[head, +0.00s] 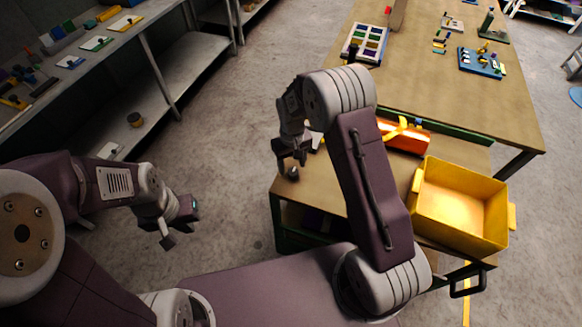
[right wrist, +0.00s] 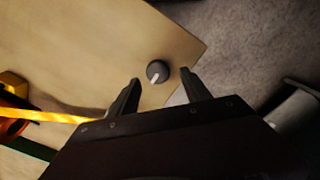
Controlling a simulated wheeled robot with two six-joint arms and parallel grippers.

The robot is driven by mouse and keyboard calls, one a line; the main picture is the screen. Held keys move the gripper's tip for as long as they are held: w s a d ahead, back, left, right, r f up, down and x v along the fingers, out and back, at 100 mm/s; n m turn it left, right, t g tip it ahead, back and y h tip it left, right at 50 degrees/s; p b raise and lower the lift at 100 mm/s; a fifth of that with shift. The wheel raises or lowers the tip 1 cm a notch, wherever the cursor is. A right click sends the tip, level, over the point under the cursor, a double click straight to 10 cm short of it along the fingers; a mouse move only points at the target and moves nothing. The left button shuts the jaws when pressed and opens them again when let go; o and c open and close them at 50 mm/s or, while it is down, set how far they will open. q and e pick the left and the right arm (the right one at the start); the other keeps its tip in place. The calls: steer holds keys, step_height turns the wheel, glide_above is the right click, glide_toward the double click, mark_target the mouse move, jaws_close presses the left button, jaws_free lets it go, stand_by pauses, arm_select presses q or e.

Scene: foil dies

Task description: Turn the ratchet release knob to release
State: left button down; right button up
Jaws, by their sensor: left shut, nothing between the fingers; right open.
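The ratchet release knob is a dark round knob (right wrist: 158,70) with a pale pointer line, near the corner of a tan bench top. It also shows small and dark in the head view (head: 293,174), just below my right gripper (head: 290,156). In the right wrist view my right gripper (right wrist: 160,78) is open, with one finger on each side of the knob in the picture. I cannot tell whether either finger touches it. The pointer slants toward lower left in that view. My left gripper (head: 181,226) is shut and empty, over the floor away from the bench.
A yellow bin (head: 440,223) stands on the right of the low bench, beside an orange object with a yellow strap (head: 408,138). A larger table (head: 420,78) with trays and small parts lies behind. Shelves (head: 190,75) line the left. Grey floor between is clear.

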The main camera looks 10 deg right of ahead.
mark_target(293, 171)
steer(key=shift+s+d+f, duration=0.1)
steer(key=shift+f, duration=0.5)
steer(key=shift+s+d+f, duration=0.1)
steer(key=shift+f, duration=0.45)
steer(key=shift+s+f, duration=0.1)
steer(key=shift+f, duration=0.15)
steer(key=shift+c, duration=0.3)
steer(key=shift+f, duration=0.1)
jaws_close()
